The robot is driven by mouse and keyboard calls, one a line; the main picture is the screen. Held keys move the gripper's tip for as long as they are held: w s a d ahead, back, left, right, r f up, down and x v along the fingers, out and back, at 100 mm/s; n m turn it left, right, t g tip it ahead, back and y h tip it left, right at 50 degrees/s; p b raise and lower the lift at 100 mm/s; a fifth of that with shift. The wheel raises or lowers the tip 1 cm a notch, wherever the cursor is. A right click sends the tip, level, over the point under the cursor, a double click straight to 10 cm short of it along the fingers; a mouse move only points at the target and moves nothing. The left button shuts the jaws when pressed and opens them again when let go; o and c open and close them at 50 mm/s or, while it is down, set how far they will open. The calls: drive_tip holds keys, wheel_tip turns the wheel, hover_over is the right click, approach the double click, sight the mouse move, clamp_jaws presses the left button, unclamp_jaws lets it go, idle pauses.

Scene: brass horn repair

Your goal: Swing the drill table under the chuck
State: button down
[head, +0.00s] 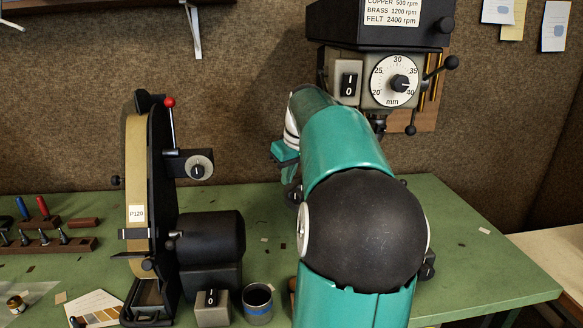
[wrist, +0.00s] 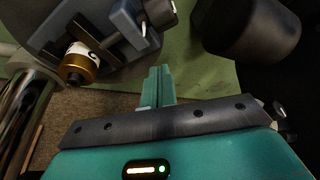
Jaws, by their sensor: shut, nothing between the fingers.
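The drill press head (head: 380,35) stands at the upper right of the head view, with a depth dial and a switch. Its chuck (head: 377,122) shows only in part behind my arm. The drill table is mostly hidden by my arm in the head view. In the wrist view what looks like the drill table (wrist: 40,22), a dark grey plate, fills the upper left. A grey vise and a brass cylinder (wrist: 80,65) are on it. My gripper (wrist: 158,75) is shut and empty, pointing past the table's right side; I cannot tell whether it touches it.
A shiny column (wrist: 18,105) stands at the wrist view's left. A belt sander (head: 150,200) with a black motor (head: 212,238) and a grey-blue cup (head: 257,303) stand left of my arm. The green bench (head: 490,250) is largely clear on the right.

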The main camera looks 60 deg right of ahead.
drive_tip(key=s+a+r, duration=0.9)
drive_tip(key=a+r, duration=0.1)
drive_tip(key=shift+a, duration=0.4)
